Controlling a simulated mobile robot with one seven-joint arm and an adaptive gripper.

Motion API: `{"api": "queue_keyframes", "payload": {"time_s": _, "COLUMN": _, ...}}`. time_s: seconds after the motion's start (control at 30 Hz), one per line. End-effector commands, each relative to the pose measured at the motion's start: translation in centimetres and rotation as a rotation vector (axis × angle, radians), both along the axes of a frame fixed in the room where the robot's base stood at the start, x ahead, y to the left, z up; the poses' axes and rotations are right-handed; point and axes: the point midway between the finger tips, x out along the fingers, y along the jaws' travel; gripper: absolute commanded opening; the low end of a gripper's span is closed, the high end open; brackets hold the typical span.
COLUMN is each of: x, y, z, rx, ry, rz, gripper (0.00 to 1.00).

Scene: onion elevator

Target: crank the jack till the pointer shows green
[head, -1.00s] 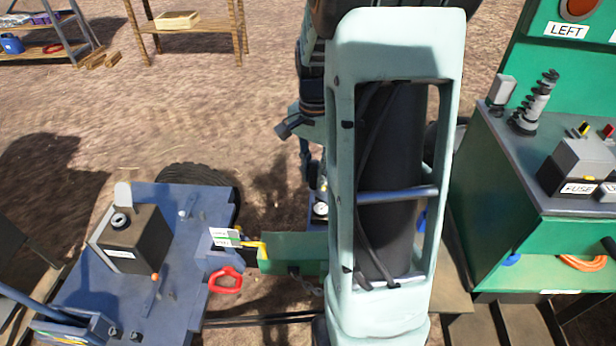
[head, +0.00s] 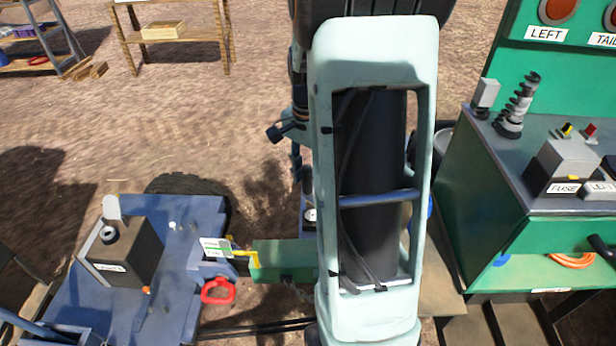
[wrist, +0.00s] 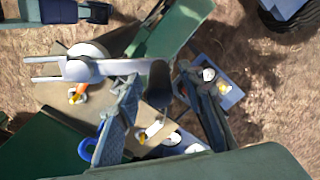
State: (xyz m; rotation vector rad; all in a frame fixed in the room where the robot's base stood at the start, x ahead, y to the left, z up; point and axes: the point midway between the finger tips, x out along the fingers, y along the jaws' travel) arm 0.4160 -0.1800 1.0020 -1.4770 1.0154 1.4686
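A small white-and-green label (head: 216,247) sits on the blue trailer's coupling end in the head view. A yellow pointer (head: 248,259) is beside its right edge, fixed by the green beam (head: 283,260). I cannot tell which band it marks. The jack is mostly hidden behind my arm in the head view. In the wrist view, a pale crank-like part (wrist: 82,69) with bars and a dark grip (wrist: 159,82) appears to be the jack's crank. My gripper (wrist: 165,95) has its two fingers apart, one either side of the dark grip; contact is not clear.
A green bench (head: 490,200) with fuse parts stands close on the right. Shelves stand at the back; open dirt lies between.

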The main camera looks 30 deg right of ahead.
Motion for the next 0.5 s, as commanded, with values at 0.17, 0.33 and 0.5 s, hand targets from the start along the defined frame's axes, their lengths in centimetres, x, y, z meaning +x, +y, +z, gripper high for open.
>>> {"api": "queue_keyframes", "payload": {"time_s": 0.17, "x": 0.0, "y": 0.1, "z": -0.1, "rx": 0.002, "ry": 0.002, "rz": 0.001, "gripper": 0.36}}
{"api": "queue_keyframes", "payload": {"time_s": 0.33, "x": 0.0, "y": 0.1, "z": 1.0, "rx": 0.002, "ry": 0.001, "rz": 0.001, "gripper": 0.36}}
{"api": "queue_keyframes", "payload": {"time_s": 0.5, "x": 0.1, "y": 0.1, "z": 4.2, "rx": -0.001, "ry": -0.004, "rz": 0.001, "gripper": 0.36}}
